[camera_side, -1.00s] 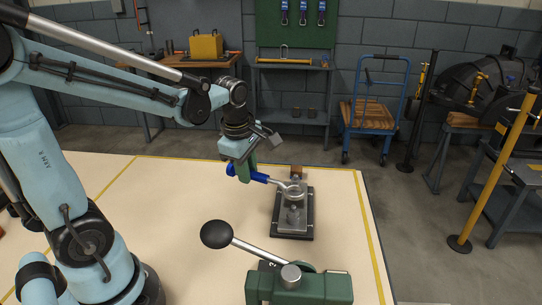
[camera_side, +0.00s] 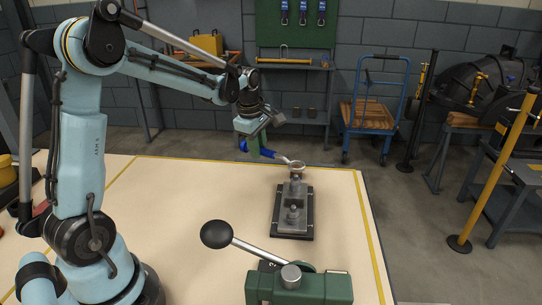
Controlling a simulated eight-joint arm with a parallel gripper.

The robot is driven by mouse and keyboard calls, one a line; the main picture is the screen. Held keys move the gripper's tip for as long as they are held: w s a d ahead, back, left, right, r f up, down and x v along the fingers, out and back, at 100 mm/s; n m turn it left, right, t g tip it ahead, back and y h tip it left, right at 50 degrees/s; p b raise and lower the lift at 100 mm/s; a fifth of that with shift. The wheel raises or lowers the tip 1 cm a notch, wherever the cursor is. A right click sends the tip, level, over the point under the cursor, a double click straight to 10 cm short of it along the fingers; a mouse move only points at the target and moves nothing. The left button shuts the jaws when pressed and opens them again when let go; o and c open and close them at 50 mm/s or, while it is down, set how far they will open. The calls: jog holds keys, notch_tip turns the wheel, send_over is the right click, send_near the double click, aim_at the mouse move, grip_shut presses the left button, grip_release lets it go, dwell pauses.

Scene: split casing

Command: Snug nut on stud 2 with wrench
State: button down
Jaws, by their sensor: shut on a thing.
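My gripper (camera_side: 254,146) is shut on the blue handle of a wrench (camera_side: 268,153). The wrench's silver shaft points right and ends in a ring head (camera_side: 297,165), which shows over the far end of the casing fixture. I cannot tell whether the ring touches anything or sits around a nut. The split casing (camera_side: 292,213) is a grey metal piece on a dark base plate (camera_side: 276,232), with a round boss on top near its front. Stud 2 and its nut are too small to make out.
A green lever device (camera_side: 325,288) with a black ball knob (camera_side: 216,234) stands at the table's front, near the casing. The cream table (camera_side: 180,200) is clear left of the casing. A blue trolley (camera_side: 372,115) stands beyond the table.

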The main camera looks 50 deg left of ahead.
jog(key=shift+s+d+f+n+g+y, duration=0.15)
jog(key=shift+s+d+f+n, duration=0.3)
jog(key=shift+s+n, duration=0.3)
jog(key=shift+s+d+f+n+g+y, duration=0.1)
jog(key=shift+s+d+f+n, duration=0.4)
jog(key=shift+n, duration=0.35)
jog(key=shift+s+d+f+n+g+y, duration=0.15)
jog(key=shift+s+d+f+n, duration=0.25)
jog(key=shift+s+n, duration=0.4)
jog(key=shift+f, duration=1)
jog(key=shift+w+a+m+t, duration=0.3)
jog(key=shift+w+a+m, duration=0.15)
jog(key=shift+w+m, duration=0.4)
jog(key=shift+s+d+n, duration=0.2)
jog(key=shift+s+n, duration=0.05)
jog(key=shift+s, duration=0.1)
jog(key=shift+s+d, duration=0.1)
dwell(0.7)
